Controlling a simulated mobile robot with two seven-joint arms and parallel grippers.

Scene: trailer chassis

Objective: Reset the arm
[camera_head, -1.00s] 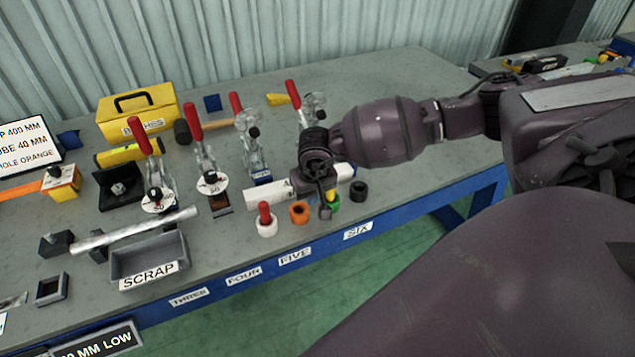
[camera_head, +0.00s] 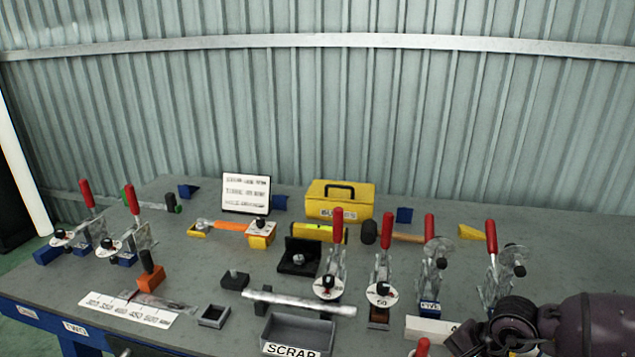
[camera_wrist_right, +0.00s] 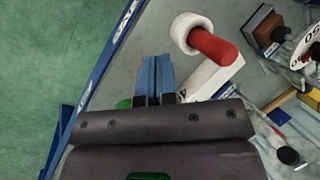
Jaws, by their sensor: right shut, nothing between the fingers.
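My right arm enters the head view at the bottom right, with its dark wrist (camera_head: 512,322) over the front of the bench. Its fingers are not clear there. In the right wrist view the right gripper (camera_wrist_right: 155,75) has its two blue fingertips together, with nothing between them. A red peg with a white collar (camera_wrist_right: 212,44) stands just right of the fingertips, apparently apart from them. The peg's red top (camera_head: 423,347) shows at the bottom of the head view. My left arm and gripper are not in view.
Red-handled toggle clamps (camera_head: 386,262) stand in a row near my right wrist. A grey SCRAP tray (camera_head: 297,332), a metal tube (camera_head: 300,302), a yellow box (camera_head: 340,202) and a hammer (camera_head: 390,235) lie on the bench. Green floor (camera_wrist_right: 60,60) is beyond the bench edge.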

